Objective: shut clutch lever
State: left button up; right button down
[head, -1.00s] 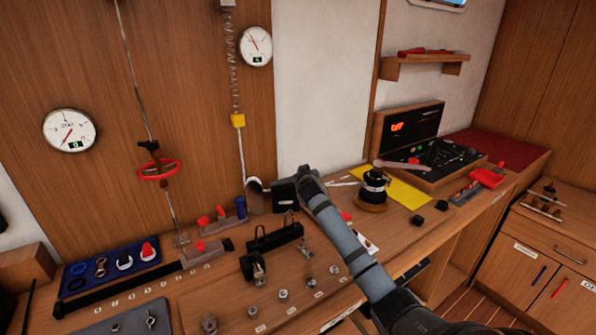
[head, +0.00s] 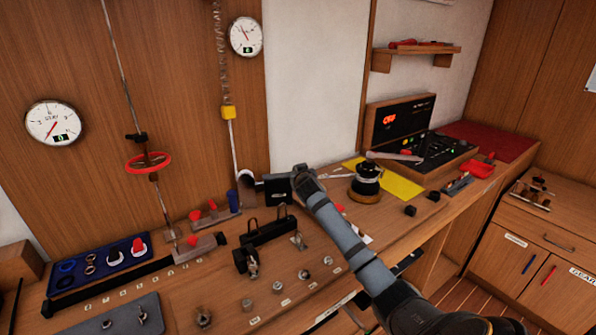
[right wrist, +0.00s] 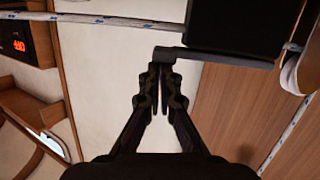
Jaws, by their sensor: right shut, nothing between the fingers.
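The rope clutch is a black block (head: 279,194) on the wall side of the bench in the head view. In the right wrist view the block (right wrist: 235,22) fills the top right. The clutch lever is a dark grey bar (right wrist: 215,58) running along the block's edge and sticking out past it to the left. A white rope with blue flecks (right wrist: 105,18) runs to the block. My right gripper (right wrist: 159,68) is shut and empty, its fingertips at the lever's left end; whether they touch it I cannot tell. In the head view my right gripper (head: 303,180) partly hides the clutch.
A red handwheel (head: 149,163) and bench hardware are to the left. A round gauge (head: 246,36) hangs above the clutch.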

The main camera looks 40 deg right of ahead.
jog(key=shift+f, duration=0.2)
notch_tip(320, 180, up, 6)
jog(key=p, duration=0.5)
jog(key=s+a+b, duration=0.3)
jog(key=s+a, duration=0.1)
jog(key=s, duration=0.4)
jog(key=shift+s+a+r, duration=0.25)
jog(key=shift+s+r, duration=0.15)
jog(key=shift+r, duration=0.05)
jog(key=shift+w, duration=0.1)
